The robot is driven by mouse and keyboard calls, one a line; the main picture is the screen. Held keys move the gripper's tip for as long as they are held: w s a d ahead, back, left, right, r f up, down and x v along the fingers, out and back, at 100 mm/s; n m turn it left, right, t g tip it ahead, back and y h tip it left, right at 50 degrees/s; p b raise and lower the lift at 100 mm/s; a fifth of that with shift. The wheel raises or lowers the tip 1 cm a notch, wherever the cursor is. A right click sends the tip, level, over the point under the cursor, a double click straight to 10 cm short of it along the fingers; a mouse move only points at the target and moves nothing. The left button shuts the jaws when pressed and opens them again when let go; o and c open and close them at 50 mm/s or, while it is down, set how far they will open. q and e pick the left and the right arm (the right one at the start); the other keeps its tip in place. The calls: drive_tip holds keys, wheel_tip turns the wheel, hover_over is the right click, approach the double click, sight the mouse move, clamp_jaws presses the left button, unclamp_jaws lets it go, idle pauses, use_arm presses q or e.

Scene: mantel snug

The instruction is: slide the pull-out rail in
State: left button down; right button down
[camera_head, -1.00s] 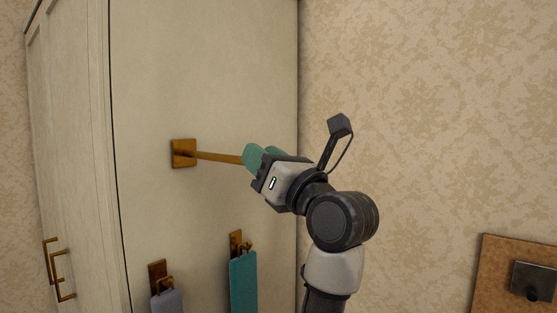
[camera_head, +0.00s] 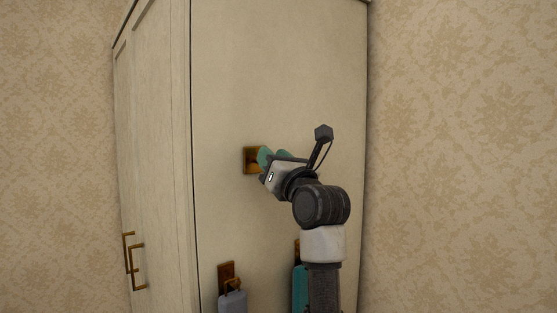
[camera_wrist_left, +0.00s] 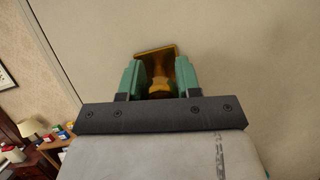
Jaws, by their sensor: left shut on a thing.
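The pull-out rail's brass square mount (camera_head: 251,160) is on the side panel of a cream wardrobe (camera_head: 290,70). Hardly any rail length shows between the mount and my fingers in the head view. My left gripper (camera_head: 272,157), with green fingers, is close against the mount. In the left wrist view the gripper (camera_wrist_left: 158,82) is shut on the rail's brass end (camera_wrist_left: 158,88), with the mount plate (camera_wrist_left: 155,53) just beyond the fingertips. My right gripper is not in view.
Below the rail, a hook (camera_head: 227,272) holds a lilac item (camera_head: 232,303), and a teal item (camera_head: 299,288) hangs partly behind my arm. Brass handles (camera_head: 136,272) are on the wardrobe's front. The left wrist view shows a wooden table (camera_wrist_left: 35,160) with small pots at lower left.

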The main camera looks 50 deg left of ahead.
use_arm(q)
drive_tip(key=c, duration=0.8)
unclamp_jaws()
drive_tip(key=b+v, duration=0.4)
drive_tip(key=v, duration=0.7)
drive_tip(key=shift+r, duration=0.1)
